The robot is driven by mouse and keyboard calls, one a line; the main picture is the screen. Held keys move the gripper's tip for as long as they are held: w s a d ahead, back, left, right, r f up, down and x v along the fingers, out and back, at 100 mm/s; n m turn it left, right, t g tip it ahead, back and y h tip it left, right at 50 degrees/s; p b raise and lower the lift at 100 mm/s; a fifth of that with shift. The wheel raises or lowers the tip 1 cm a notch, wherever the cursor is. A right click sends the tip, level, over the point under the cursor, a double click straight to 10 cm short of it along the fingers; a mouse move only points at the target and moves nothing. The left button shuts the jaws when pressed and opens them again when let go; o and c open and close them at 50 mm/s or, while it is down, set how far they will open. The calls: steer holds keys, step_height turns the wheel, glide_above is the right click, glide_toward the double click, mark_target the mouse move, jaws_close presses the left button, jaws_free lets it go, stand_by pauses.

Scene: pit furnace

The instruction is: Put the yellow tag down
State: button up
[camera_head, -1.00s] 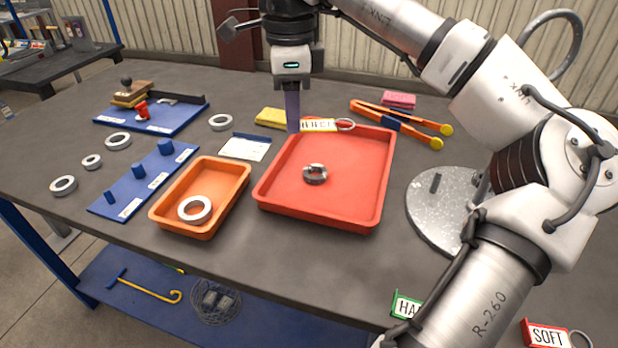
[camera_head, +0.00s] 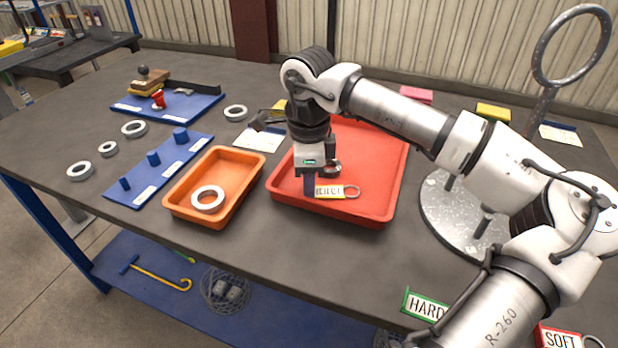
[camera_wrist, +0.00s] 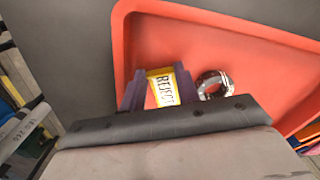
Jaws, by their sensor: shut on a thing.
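The yellow tag (camera_head: 331,191) reads REJECT and carries a wire ring at its right end. My gripper (camera_head: 310,186) is shut on it, over the front part of the red tray (camera_head: 388,178). In the wrist view the tag (camera_wrist: 163,88) stands between my two purple fingers (camera_wrist: 158,92), above the red tray floor (camera_wrist: 190,40). I cannot tell whether the tag touches the tray floor. A dark metal ring (camera_head: 331,169) lies in the tray behind the gripper, partly hidden. It also shows right of the tag in the wrist view (camera_wrist: 213,83).
An orange tray (camera_head: 240,165) holding a pale ring (camera_head: 208,199) is left of the red tray. A round metal base (camera_head: 440,217) stands to the right. A green HARD tag (camera_head: 424,307) and a red SOFT tag (camera_head: 558,338) are at the front edge.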

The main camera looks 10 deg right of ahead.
steer(key=shift+f, duration=0.1)
steer(key=o, duration=0.7)
step_height(320, 180, up, 12)
steer(key=shift+r, duration=0.15)
